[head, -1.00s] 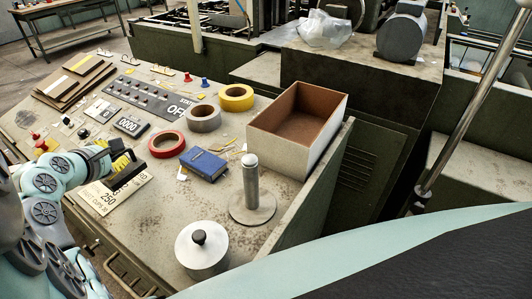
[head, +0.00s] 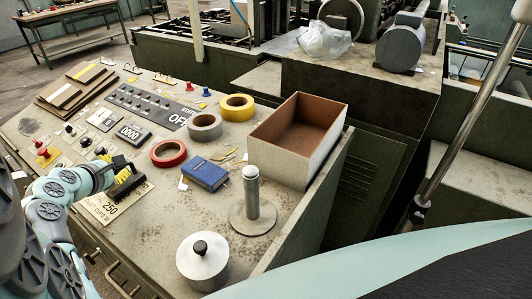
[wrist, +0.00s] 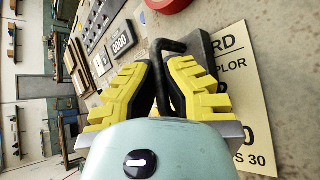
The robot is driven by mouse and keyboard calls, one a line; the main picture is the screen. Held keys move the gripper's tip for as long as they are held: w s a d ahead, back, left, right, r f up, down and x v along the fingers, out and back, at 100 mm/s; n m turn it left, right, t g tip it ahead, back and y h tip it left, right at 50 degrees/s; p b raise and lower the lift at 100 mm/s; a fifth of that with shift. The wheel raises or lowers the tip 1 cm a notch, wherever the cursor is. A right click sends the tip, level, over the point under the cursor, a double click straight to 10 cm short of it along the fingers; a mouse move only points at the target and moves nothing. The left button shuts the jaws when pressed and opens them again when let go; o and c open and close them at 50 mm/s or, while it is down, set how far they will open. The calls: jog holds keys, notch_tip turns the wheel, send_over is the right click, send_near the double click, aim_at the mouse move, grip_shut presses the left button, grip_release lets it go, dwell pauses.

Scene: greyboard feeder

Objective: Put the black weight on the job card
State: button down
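The black weight (wrist: 214,52) is a dark block with a bent rod handle, seen beside my fingers in the wrist view. In the head view the weight (head: 125,189) covers part of the cream job card (head: 103,207). The card also shows in the wrist view (wrist: 252,92), with part of its print hidden by the weight. Whether the weight rests fully on it or hovers slightly, I cannot tell. My gripper (wrist: 160,64) has yellow ribbed fingers with black pads, closed in around the handle. In the head view my gripper (head: 128,178) is at the weight.
A red tape roll (head: 168,154), a blue book (head: 204,174) and a counter (head: 133,133) lie close by on the panel. A spindle on a round base (head: 252,205) and a silver knobbed cylinder (head: 202,265) stand at the front. An open box (head: 283,154) is at right.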

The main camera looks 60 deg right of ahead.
jog(key=shift+d+r, duration=0.15)
jog(key=c, duration=1.1)
grip_release()
jog(key=shift+c, duration=0.2)
